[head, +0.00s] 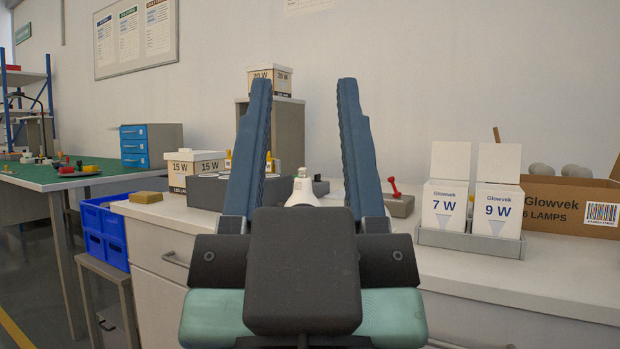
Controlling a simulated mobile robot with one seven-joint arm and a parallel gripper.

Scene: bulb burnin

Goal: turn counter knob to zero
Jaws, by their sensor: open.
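My gripper (303,135) is in the middle of the head view, pointing up and forward. Its two long blue fingers stand wide apart with nothing between them in their grip. Behind it, a white bulb (302,188) shows between the fingers, above a grey unit (207,192) on the white counter, mostly hidden by my fingers. I cannot make out a counter knob or its setting. A small grey box with a red lever (394,188) stands right of my right finger; whether it is linked to the knob I cannot tell.
Glowvek cartons marked 7 W (444,208) and 9 W (497,213) stand in a grey holder at right, before a brown lamp box (570,205). 15 W boxes (191,168) stand at left. Blue crates (105,230) and a green-topped bench (50,178) are further left.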

